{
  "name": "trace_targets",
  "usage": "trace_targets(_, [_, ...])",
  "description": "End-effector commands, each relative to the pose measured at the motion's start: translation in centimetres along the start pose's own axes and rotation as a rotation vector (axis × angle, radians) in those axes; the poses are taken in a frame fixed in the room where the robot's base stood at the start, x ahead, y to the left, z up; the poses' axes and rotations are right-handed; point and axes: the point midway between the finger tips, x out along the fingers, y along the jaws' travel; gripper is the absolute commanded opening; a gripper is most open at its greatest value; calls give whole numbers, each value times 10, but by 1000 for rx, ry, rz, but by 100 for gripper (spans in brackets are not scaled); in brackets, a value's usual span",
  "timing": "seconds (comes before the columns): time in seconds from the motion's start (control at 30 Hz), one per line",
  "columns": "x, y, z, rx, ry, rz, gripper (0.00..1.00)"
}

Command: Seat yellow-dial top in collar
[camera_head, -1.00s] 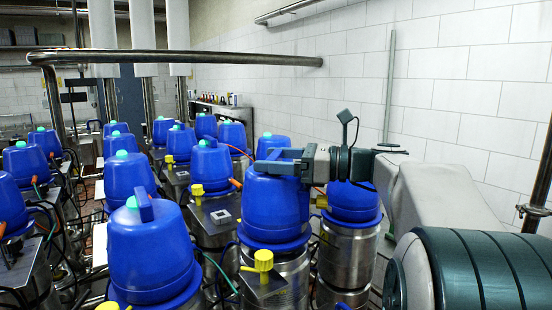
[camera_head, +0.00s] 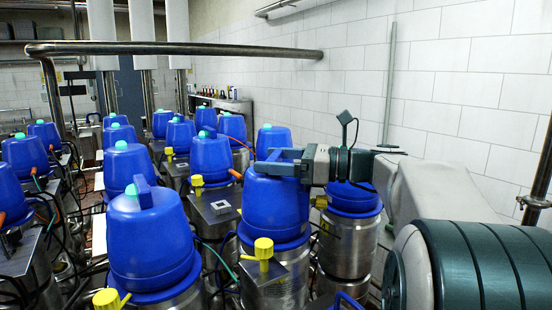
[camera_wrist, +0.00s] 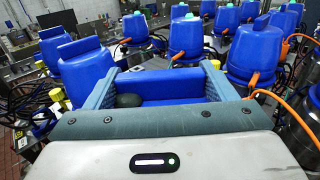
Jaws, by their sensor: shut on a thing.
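A blue bell-shaped top (camera_head: 274,208) stands upright in the middle of the head view, over a steel cylinder (camera_head: 290,292). A yellow dial (camera_head: 263,249) on a metal plate is in front of it. My gripper (camera_head: 280,160) is shut on the handle of this top. In the wrist view, the blue handle (camera_wrist: 170,85) lies between the two fingers of my gripper (camera_wrist: 163,88). A blue rim shows at the top's foot. I cannot tell whether it belongs to the top or the collar, or whether they touch.
Similar blue-topped units crowd the left and back, one close at the front left (camera_head: 150,235). Another blue-topped unit (camera_head: 350,200) stands close at right, behind my arm. A horizontal pipe (camera_head: 180,48) crosses above. Cables and an orange hose (camera_wrist: 270,95) run between units.

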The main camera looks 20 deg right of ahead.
Motion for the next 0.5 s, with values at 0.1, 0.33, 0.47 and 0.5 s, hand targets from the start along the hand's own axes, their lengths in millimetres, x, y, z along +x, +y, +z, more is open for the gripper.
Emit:
trace_targets(0.1, [0, 0, -3, -2, -1, 0, 21])
trace_targets(0.33, [0, 0, -2, -1, -1, 0, 100])
trace_targets(0.47, [-2, 0, -4, 1, 1, -1, 100])
trace_targets(0.5, [-4, 0, -4, 0, 0, -2, 100])
